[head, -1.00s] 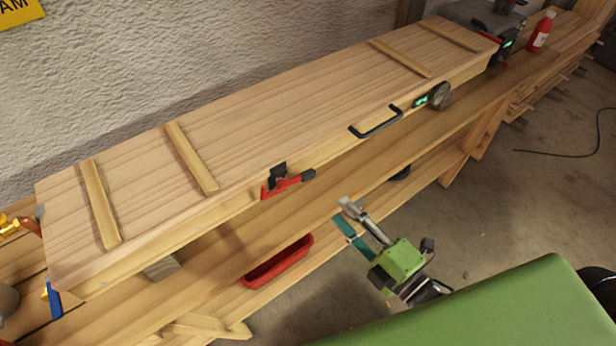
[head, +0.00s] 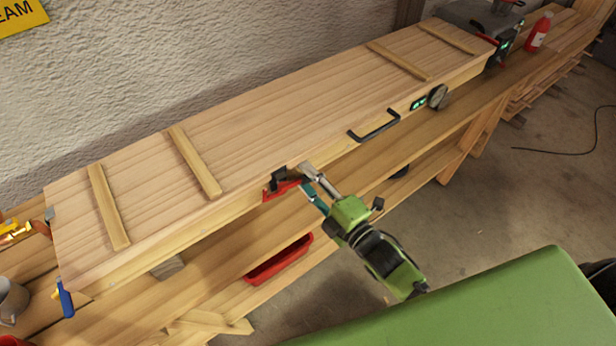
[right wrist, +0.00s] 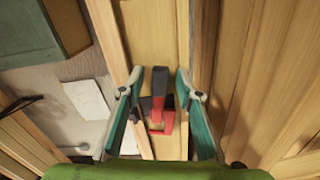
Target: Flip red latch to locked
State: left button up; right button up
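The red latch (head: 281,190) is on the front face of the long wooden box (head: 262,142), with a black part at its top. Its right end is hidden behind my right gripper (head: 307,178) in the head view. In the right wrist view the latch (right wrist: 157,124) has a red base and a lever with a dark tip, which lies between the two teal fingers of the gripper (right wrist: 160,88). The fingers are open, with gaps to the lever on both sides. My left gripper is not in view.
A black handle (head: 375,127), a round dial (head: 438,96) and a small lit green display (head: 418,104) sit on the box front to the right. A red tray (head: 279,260) is below the bench. A blue handle (head: 66,299) is at the left end. Open floor lies at right.

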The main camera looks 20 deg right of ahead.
grip_shut()
jog(key=shift+f, duration=0.1)
jog(key=s+a+f+m, duration=0.2)
jog(key=a+f+m, duration=0.3)
jog(key=m, duration=1)
jog(key=shift+a+m, duration=0.4)
jog(key=shift+s, duration=0.1)
dwell(0.5)
